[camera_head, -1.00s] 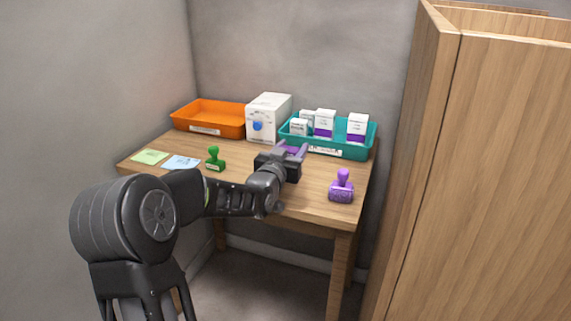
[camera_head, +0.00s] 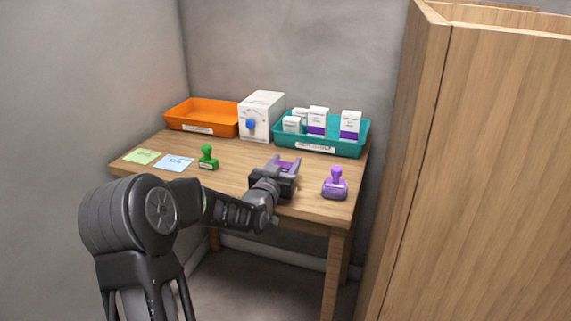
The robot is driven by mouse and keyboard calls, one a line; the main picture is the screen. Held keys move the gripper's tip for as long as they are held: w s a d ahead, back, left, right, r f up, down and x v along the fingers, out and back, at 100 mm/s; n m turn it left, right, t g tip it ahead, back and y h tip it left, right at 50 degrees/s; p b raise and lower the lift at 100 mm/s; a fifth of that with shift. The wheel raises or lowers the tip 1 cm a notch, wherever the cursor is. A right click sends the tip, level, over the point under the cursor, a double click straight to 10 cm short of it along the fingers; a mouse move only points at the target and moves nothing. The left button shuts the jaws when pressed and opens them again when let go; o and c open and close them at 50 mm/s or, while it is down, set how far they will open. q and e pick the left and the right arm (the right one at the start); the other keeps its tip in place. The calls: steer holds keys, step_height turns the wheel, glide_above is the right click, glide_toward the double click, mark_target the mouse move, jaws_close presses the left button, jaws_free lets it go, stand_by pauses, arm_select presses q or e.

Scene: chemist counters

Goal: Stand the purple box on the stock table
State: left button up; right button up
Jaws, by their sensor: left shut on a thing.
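My left gripper (camera_head: 283,163) is shut on the purple box (camera_head: 281,168), over the middle front of the wooden stock table (camera_head: 230,182). Only a small purple and pale part of the box shows between the fingers. The gripper body and wrist hide the rest, so I cannot tell whether it touches the tabletop or stands upright. My right gripper is not in view.
A teal tray (camera_head: 345,149) with several white boxes, some purple-banded, stands behind the gripper. A purple stamp (camera_head: 335,184) is close on the right. A green stamp (camera_head: 208,158), paper notes, an orange tray (camera_head: 203,130) and a white device (camera_head: 261,116) stand left.

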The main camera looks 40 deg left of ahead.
arm_select(q)
steer(key=shift+f, duration=0.1)
steer(key=shift+f+b, duration=0.1)
steer(key=shift+b, duration=0.2)
steer(key=o, duration=1.3)
steer(key=shift+r, duration=0.2)
steer(key=shift+r+p, duration=0.15)
steer(key=shift+p, duration=0.25)
steer(key=v, duration=1.2)
steer(key=shift+b, duration=0.3)
